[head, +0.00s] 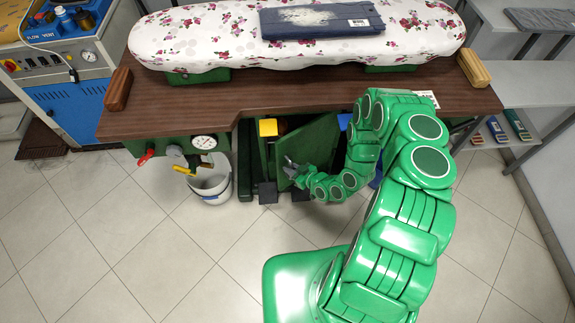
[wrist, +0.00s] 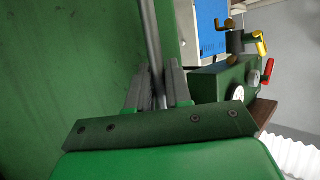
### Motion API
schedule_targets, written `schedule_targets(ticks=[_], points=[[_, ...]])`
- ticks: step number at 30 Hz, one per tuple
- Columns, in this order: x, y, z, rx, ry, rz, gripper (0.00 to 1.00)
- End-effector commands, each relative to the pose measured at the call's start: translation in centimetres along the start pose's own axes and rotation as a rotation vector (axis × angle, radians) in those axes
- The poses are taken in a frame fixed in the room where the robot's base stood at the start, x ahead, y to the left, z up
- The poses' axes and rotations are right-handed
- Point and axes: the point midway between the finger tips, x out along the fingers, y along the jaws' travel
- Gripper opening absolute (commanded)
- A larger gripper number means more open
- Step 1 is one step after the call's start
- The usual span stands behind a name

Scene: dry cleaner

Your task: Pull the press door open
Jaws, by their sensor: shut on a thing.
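The green press door (head: 300,143) is under the brown table, standing at an angle with a dark opening to its right, so it looks partly open. It fills the left of the wrist view (wrist: 65,75) as a scuffed green panel. A grey metal bar handle (wrist: 150,35) runs along it. My gripper (head: 289,167) is at the door's front face. In the wrist view, my gripper (wrist: 158,80) is shut on the bar handle, one finger on each side. My forearm hides part of the opening in the head view.
The brown table (head: 240,99) with a flowered ironing pad (head: 200,40) overhangs the door. A white bucket (head: 212,180) and a pressure gauge (head: 204,142) are to the left. Dark pedals (head: 268,192) sit low by the door. The tiled floor in front is clear.

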Motion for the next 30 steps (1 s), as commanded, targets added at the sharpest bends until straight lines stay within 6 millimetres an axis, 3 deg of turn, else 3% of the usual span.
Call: schedule_targets(ticks=[30], points=[[-8.3, 1.3, 3.5, -0.122, -0.003, -0.293, 0.00]])
